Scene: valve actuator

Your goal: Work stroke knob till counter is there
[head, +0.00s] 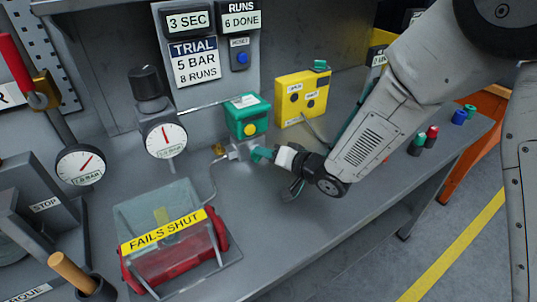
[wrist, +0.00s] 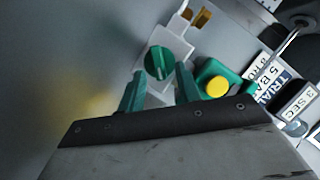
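The counter (head: 241,22) under RUNS reads 6 DONE. The trial card (head: 195,62) reads 5 BAR, 8 RUNS. In the wrist view a round green knob (wrist: 158,64) with a raised grip bar sits on a pale valve block (wrist: 172,38); I take it for the stroke knob. My gripper (wrist: 160,72) is open, one green finger on each side of the knob, with a small gap visible on each side.
A green box (head: 247,117) with a yellow button stands just above the block. A yellow box (head: 301,97) is to its right. A blue reset button (head: 241,58) is on the panel.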

